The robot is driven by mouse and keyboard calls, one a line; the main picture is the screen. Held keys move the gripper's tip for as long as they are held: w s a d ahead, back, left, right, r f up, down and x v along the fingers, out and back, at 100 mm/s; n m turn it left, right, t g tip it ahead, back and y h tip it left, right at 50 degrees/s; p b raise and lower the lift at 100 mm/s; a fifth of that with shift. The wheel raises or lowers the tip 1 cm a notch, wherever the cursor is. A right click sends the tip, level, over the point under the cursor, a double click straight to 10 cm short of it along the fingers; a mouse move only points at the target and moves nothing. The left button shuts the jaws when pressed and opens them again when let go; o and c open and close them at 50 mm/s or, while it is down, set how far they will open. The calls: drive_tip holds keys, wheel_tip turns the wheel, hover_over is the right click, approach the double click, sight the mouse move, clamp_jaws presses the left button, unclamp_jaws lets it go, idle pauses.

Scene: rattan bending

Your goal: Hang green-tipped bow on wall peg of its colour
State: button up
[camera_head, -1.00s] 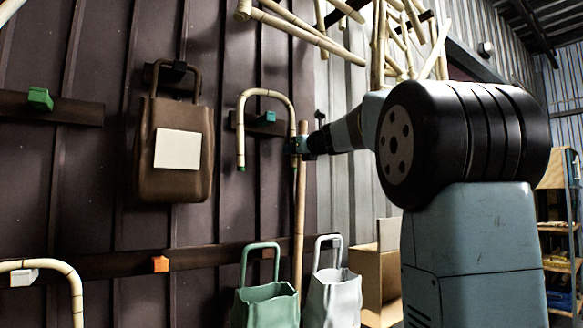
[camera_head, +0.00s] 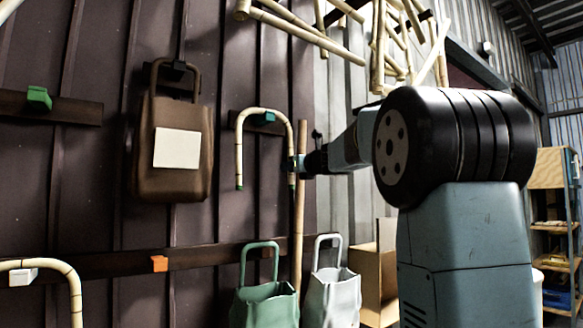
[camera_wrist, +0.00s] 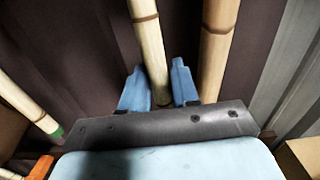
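The green-tipped bow (camera_head: 239,150) is an arch of pale rattan with its legs down, in front of the wall at the middle. My gripper (camera_head: 298,165) is shut on its right leg near the lower end. In the wrist view my blue fingers (camera_wrist: 160,88) flank that leg (camera_wrist: 148,45); the other leg's green tip (camera_wrist: 57,131) shows at left. The arch top lies just above a teal peg (camera_head: 266,119); I cannot tell whether they touch. A green peg (camera_head: 38,98) is bare on the far left rail.
A straight pole (camera_head: 301,220) stands beside the held leg. A brown bag (camera_head: 177,190) hangs left. An orange peg (camera_head: 160,263), a white peg (camera_head: 22,277) with another bow (camera_head: 75,290), and green (camera_head: 265,310) and white (camera_head: 333,298) bags are below. Rattan poles (camera_head: 305,33) hang above.

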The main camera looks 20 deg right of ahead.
drive_tip(key=o, duration=0.4)
drive_tip(key=shift+c, duration=0.2)
drive_tip(key=shift+f, duration=0.15)
drive_tip(key=v, duration=1.4)
drive_tip(key=shift+d+r, duration=0.2)
drive_tip(key=shift+r, duration=0.1)
drive_tip(key=shift+w, duration=0.1)
